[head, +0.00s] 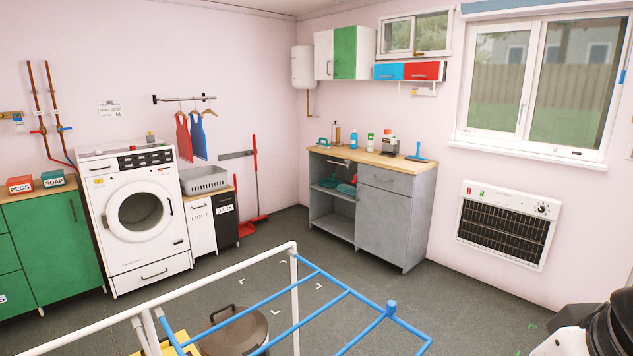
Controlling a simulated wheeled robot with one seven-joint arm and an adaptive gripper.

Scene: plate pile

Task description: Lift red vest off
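The red vest (184,137) hangs from a hanger on the dark wall rail (172,98), above the gap between the washing machine and the grey basket. A blue vest (198,136) hangs just to its right and an empty-looking hanger (209,113) is at the rail's right end. Part of my arm shows in the bottom right corner, far from the vests. My gripper's fingers are not in the picture.
The washing machine (140,262), grey basket (205,180) and light/dark cabinets (201,228) stand below the rail. A white and blue drying rack (295,275) and a round lidded bin (232,335) fill the foreground. Open floor (330,260) lies between the rack and the grey workbench (392,235).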

